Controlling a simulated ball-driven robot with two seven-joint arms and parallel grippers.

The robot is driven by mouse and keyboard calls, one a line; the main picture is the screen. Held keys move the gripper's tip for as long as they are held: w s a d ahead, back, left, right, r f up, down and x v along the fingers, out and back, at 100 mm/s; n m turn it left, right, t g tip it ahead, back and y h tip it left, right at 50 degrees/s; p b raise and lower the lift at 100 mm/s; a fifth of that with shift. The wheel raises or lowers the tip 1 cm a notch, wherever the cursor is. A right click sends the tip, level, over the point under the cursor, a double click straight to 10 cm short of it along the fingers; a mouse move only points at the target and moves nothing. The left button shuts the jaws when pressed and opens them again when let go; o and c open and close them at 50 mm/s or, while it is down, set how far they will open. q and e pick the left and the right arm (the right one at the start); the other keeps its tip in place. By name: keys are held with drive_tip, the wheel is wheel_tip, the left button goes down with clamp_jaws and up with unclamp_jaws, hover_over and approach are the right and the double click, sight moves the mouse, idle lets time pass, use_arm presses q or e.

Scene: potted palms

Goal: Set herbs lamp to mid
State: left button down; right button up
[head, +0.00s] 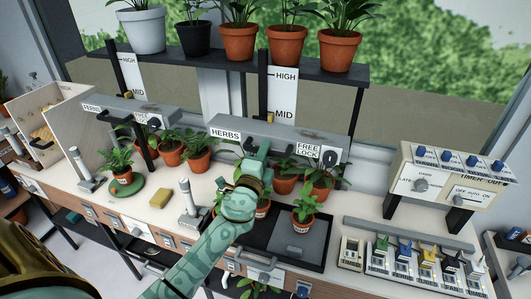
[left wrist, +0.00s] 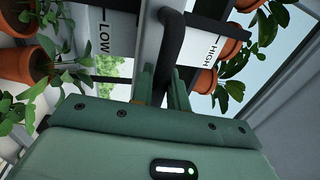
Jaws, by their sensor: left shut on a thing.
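The herbs lamp (head: 272,132) is a grey bar with a HERBS label, hung at a black post under the plant shelf. A small yellow marker (head: 271,117) on the post shows close beside the MID mark (head: 284,114), with the HIGH mark above it. My left gripper (head: 257,150) is at the front of the lamp, just right of the HERBS label. It is shut on the lamp's black handle (left wrist: 173,35), which shows between its fingers (left wrist: 165,85) in the left wrist view. A FREE/LOCK knob (head: 330,158) is on the lamp's right end. My right gripper is not in view.
Potted plants stand under the lamp, including one on the dark tray (head: 262,245) right of my forearm. Several pots line the shelf (head: 220,62) above. A yellow sponge (head: 160,198) lies on the bench.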

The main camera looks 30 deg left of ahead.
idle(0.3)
use_arm(q)
drive_tip(key=c, duration=1.4)
unclamp_jaws()
drive_tip(key=shift+c, duration=0.2)
drive_tip(key=shift+s+f, duration=0.1)
drive_tip(key=shift+s, duration=0.05)
drive_tip(key=b+v, duration=0.4)
drive_tip(key=v, duration=1.2)
